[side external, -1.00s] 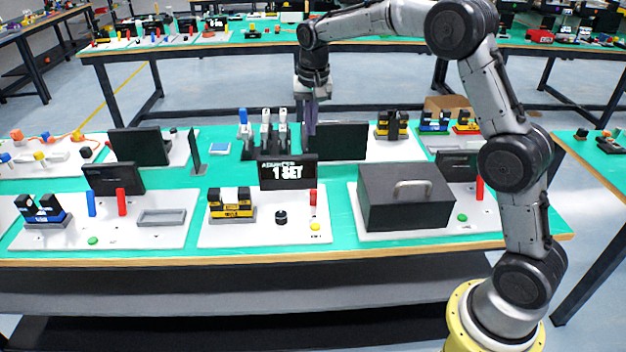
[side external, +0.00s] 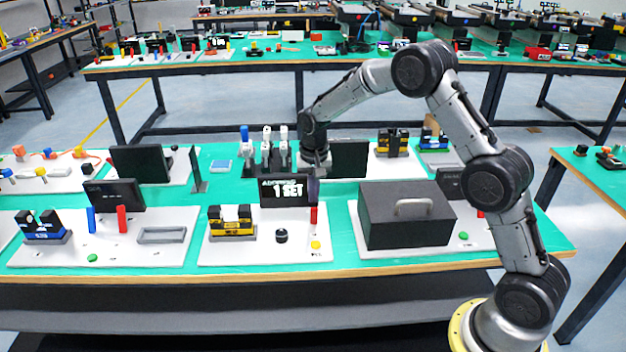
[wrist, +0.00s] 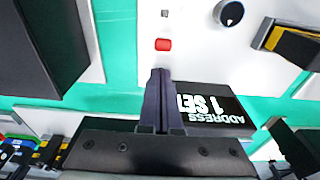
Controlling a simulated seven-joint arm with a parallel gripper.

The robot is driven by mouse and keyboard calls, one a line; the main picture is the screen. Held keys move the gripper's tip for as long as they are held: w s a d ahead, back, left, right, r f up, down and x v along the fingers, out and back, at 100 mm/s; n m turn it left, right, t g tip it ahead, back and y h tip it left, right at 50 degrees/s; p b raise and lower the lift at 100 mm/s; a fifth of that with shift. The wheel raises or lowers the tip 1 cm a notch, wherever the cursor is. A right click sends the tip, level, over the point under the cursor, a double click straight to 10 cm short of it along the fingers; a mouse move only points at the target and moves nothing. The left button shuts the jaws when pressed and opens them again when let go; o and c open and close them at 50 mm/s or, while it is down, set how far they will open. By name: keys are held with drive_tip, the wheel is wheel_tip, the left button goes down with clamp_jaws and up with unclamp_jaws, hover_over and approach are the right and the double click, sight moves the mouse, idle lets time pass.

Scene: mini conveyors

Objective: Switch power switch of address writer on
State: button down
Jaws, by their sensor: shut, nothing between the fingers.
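The address writer is a white board (side external: 255,252) at the front middle of the table. Its black display (side external: 288,190) reads "1 SET"; in the wrist view the display (wrist: 215,108) reads "ADDRESS 1 SET". A red upright switch (side external: 314,215) stands by the board's right edge and shows from above as a red block (wrist: 163,44) in the wrist view. I cannot read its on or off position. My gripper (side external: 314,200) points down, shut and empty, beside the display's right edge, close above or behind the red switch. In the wrist view its fingertips (wrist: 160,72) are just below the red block, with a small visible gap.
A large black box (side external: 405,218) stands to the right. Another black screen (side external: 349,160) stands behind my gripper.

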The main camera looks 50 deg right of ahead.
drive_tip(key=shift+s+a+f, duration=0.25)
drive_tip(key=shift+s+a, duration=0.25)
drive_tip(key=shift+s+a, duration=0.1)
